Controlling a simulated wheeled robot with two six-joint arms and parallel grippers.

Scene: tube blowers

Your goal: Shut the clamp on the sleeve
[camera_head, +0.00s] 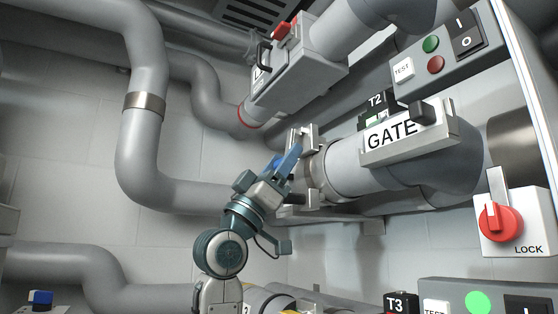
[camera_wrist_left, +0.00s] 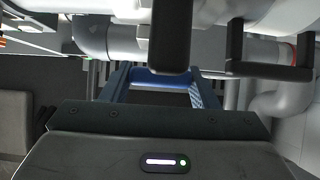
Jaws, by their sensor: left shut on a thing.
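A metal clamp (camera_head: 309,141) with bracket-like parts sits around the left end of the grey sleeve (camera_head: 345,168), beside the GATE plate. My left gripper (camera_head: 293,157), with blue fingers, is at the clamp's left side and is shut on part of it. The exact contact is hidden, and I cannot tell how far the clamp is closed. My right gripper is not in view.
The GATE plate (camera_head: 405,137) and T2 tag lie right of the clamp. A red LOCK knob (camera_head: 500,222) is at right. Thick grey pipes (camera_head: 142,150) run at left; pale wall shows between.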

